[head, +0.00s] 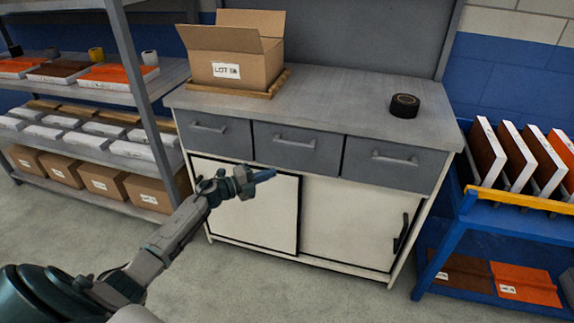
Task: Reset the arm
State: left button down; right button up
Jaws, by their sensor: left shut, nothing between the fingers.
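My left arm comes in from the lower left of the head view. Its gripper (264,175) is shut and empty. It appears in front of the white cabinet doors, just below the middle grey drawer (298,149). I cannot tell how far it is from the cabinet front. My right gripper is not in view.
A grey workbench (330,95) carries an open cardboard box (236,50) on a wooden tray and a black tape roll (404,106). Loaded shelves (150,75) stand at left, a blue rack (470,205) with panels at right. Floor (320,295) in front is clear.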

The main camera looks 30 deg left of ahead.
pick_arm(q)
jog(key=shift+a+f, duration=0.15)
jog(key=shift+f, duration=0.05)
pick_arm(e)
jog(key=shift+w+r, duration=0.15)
